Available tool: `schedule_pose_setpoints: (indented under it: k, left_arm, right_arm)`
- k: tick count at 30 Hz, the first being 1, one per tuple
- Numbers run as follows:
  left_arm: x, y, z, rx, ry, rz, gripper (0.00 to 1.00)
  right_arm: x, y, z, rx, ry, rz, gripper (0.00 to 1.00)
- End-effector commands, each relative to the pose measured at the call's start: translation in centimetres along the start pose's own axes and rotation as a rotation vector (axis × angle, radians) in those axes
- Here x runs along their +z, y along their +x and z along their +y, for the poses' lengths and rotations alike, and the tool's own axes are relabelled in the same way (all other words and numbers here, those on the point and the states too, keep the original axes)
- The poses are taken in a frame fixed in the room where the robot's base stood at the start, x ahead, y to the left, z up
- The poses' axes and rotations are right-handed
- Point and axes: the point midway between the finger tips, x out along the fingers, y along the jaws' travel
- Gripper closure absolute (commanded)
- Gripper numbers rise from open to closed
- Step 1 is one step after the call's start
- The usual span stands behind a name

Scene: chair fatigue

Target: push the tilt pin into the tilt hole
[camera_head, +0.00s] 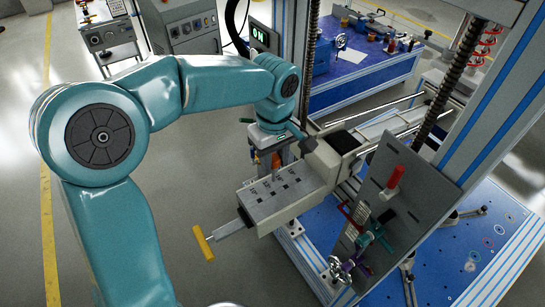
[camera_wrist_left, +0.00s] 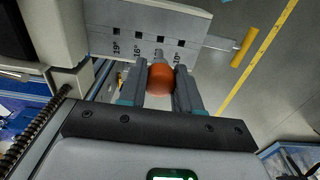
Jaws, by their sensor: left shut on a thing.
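The tilt pin (camera_wrist_left: 160,78) has a round orange knob and a short grey tip. My left gripper (camera_wrist_left: 160,92) is shut on the knob, with one finger on each side of it. The grey tip points at the light grey block (camera_wrist_left: 205,22), close to its face. Whether the tip touches the block or enters a hole cannot be told. The block has several small dark square tilt holes (camera_wrist_left: 138,36) in a row, with angle labels beside them. In the head view the labelled block (camera_head: 262,205) lies below my left gripper (camera_head: 275,150). My right gripper is not in view.
A yellow handle (camera_head: 203,243) on a metal rod sticks out of the block's near end. An upright grey panel (camera_head: 440,185) with a red handle (camera_head: 395,178) stands to the right. A blue workbench (camera_head: 360,65) stands behind. The floor at left is clear.

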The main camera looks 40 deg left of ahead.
Motion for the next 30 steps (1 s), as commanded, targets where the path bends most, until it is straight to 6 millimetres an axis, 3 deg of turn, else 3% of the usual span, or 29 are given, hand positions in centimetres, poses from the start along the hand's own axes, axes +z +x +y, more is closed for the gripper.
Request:
schedule_pose_setpoints:
  k: [3, 11, 30]
  left_arm:
    - [0.0, 1.7, -0.1, -0.001, 0.0, 0.0, 0.94]
    - [0.0, 3.9, -0.3, 0.0, -0.001, 0.0, 0.94]
    - [0.0, 4.1, -0.2, 0.0, 0.0, 0.0, 0.94]
  right_arm:
    - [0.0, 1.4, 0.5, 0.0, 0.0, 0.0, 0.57]
    - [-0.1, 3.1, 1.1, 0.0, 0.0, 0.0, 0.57]
    - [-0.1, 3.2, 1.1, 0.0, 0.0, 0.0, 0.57]
